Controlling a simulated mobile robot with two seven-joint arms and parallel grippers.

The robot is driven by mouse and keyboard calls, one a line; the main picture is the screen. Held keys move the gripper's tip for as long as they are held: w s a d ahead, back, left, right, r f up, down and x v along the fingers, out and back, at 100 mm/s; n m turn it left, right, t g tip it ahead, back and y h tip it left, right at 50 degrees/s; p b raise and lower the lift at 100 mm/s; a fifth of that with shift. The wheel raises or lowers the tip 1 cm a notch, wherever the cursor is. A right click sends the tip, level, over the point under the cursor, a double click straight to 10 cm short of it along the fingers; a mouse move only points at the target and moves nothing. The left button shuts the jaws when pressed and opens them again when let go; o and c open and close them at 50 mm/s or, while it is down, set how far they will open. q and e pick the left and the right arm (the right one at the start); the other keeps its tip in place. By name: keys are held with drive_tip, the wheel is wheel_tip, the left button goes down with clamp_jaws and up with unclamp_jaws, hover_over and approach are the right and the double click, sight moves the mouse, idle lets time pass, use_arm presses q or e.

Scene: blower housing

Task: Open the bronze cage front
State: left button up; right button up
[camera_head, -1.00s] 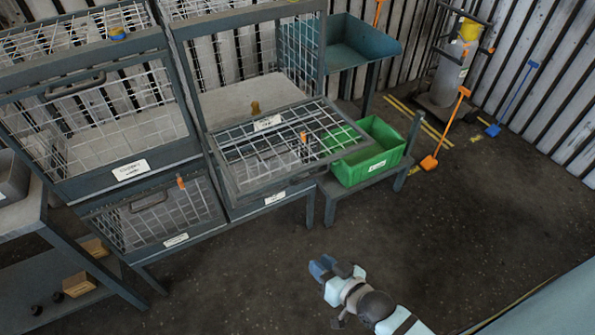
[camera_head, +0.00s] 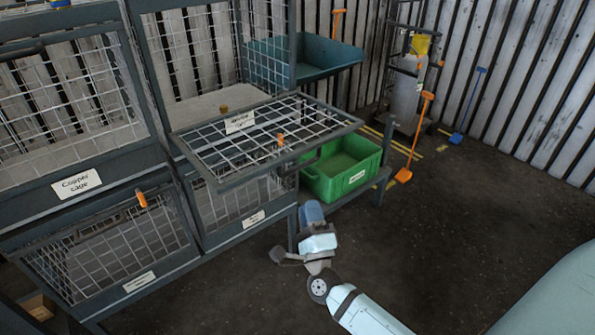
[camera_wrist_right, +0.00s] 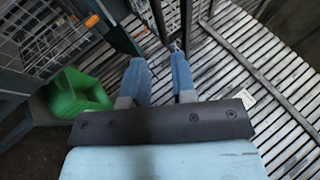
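The cage front with a small label that looks like "Bronze cage" (camera_head: 205,150) is a grey-framed mesh panel in the head view. It is folded down and sticks out about level from the cage, leaving the opening above it clear. An orange tab (camera_head: 281,140) is near its outer edge. My right gripper (camera_head: 311,212) is below and in front of that outer edge, apart from it as far as I can tell. In the right wrist view its two blue fingers (camera_wrist_right: 158,62) are spread with nothing between them. My left gripper is not in view.
The copper cage (camera_head: 80,185) stands to the left, with lower mesh fronts (camera_head: 130,245) beneath. A green bin (camera_head: 342,170) sits on a low stand beside my right gripper and shows in the right wrist view (camera_wrist_right: 75,95). The floor to the right is open.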

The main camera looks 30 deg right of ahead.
sight(300, 167)
drive_tip(key=x, duration=1.1)
drive_tip(key=shift+w+r, duration=0.1)
drive_tip(key=shift+w, duration=0.15)
drive_tip(key=shift+c, duration=0.5)
clamp_jaws()
